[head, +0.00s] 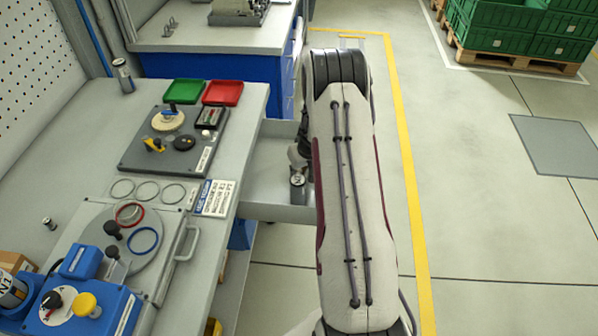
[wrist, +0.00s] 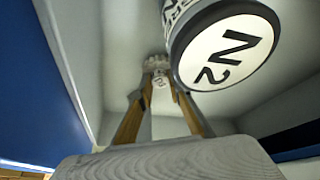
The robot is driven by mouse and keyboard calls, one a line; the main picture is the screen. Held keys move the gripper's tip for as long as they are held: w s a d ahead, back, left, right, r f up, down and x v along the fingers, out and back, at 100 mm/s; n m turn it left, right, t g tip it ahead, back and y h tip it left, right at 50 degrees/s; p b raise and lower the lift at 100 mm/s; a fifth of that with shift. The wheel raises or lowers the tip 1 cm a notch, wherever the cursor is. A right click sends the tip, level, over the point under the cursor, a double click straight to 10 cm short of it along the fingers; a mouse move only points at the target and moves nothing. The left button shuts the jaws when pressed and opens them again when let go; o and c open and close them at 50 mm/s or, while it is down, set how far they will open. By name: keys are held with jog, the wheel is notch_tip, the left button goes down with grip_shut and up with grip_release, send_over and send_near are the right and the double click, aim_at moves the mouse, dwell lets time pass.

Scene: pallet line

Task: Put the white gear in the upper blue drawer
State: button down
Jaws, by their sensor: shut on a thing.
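My gripper (wrist: 160,78) has its two ochre fingers closed together on a small, pale toothed piece, which looks like the white gear (wrist: 155,61). The gear is at the fingertips, over the pale inside of an open drawer (wrist: 75,65). In the head view the open grey drawer (head: 275,212) sticks out from the bench on the left of my arm. My arm hides its right part and most of the gripper. The gear cannot be made out in the head view. I cannot tell whether the gear touches the drawer floor.
A canister marked N2 (wrist: 230,52) is very close to the fingers; it also shows at the drawer (head: 297,188). The bench holds a grey fixture plate (head: 135,158), green (head: 184,92) and red (head: 222,93) trays, and a blue control box (head: 90,312).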

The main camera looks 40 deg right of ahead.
jog(key=shift+f, duration=0.5)
jog(key=shift+f, duration=0.1)
jog(key=c, duration=1.9)
grip_release()
jog(key=shift+v, duration=6.1)
